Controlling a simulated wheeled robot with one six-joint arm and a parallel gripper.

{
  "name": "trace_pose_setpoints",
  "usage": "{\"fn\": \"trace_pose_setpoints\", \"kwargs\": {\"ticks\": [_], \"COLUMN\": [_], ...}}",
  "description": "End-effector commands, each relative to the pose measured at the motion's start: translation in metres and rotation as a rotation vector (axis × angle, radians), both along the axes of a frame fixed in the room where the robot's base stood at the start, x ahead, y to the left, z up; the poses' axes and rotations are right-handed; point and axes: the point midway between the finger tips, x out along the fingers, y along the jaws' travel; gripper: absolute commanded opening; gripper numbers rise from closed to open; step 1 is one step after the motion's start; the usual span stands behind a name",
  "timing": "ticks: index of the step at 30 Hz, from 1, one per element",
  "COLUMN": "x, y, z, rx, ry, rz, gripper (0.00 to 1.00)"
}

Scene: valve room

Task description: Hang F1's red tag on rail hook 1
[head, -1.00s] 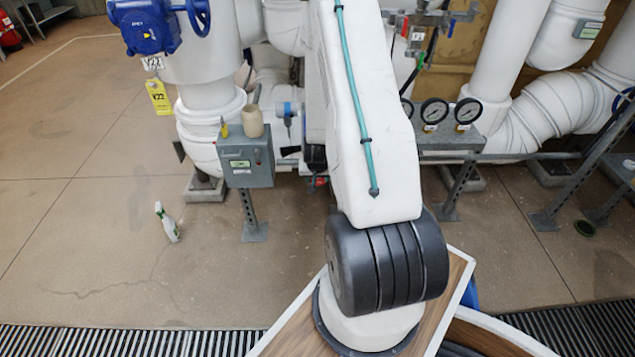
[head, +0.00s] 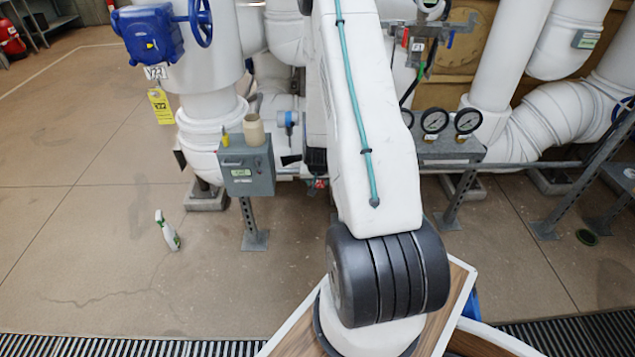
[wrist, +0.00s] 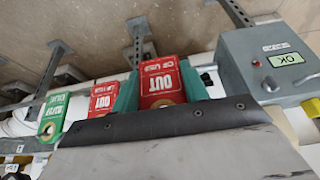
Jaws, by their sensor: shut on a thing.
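My gripper (wrist: 160,91) shows in the wrist view as two teal fingers, shut on a red tag (wrist: 160,79) with white "OUT" lettering and a metal eyelet. A second red tag (wrist: 103,98) with similar lettering is just left of the left finger. A green tag (wrist: 53,118) is further left. I cannot read a number for F1 on the held tag. No rail hook can be made out behind the tags, so I cannot tell whether the held tag touches one. In the head view my arm hides the gripper and the held tag.
In the head view, a grey post-mounted box (head: 246,172), black gauges (head: 434,120) and white pipes surround my arm. A spray bottle (head: 167,232) stands on open floor at left.

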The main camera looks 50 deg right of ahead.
Motion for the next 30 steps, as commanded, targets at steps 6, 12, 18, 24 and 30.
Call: {"fn": "trace_pose_setpoints", "kwargs": {"ticks": [6, 12, 18, 24, 30], "x": [-0.0001, 0.0003, 0.0032, 0.0050, 0.0050], "y": [0.0000, -0.0005, -0.0040, -0.0064, -0.0061], "z": [0.0000, -0.0002, -0.0002, -0.0002, -0.0003], "rx": [0.000, 0.000, 0.000, -0.001, 0.000], "ry": [0.000, 0.000, 0.000, -0.001, 0.000], "rz": [0.000, 0.000, 0.000, 0.000, 0.000], "gripper": [0.30, 0.30, 0.30, 0.30, 0.30]}}
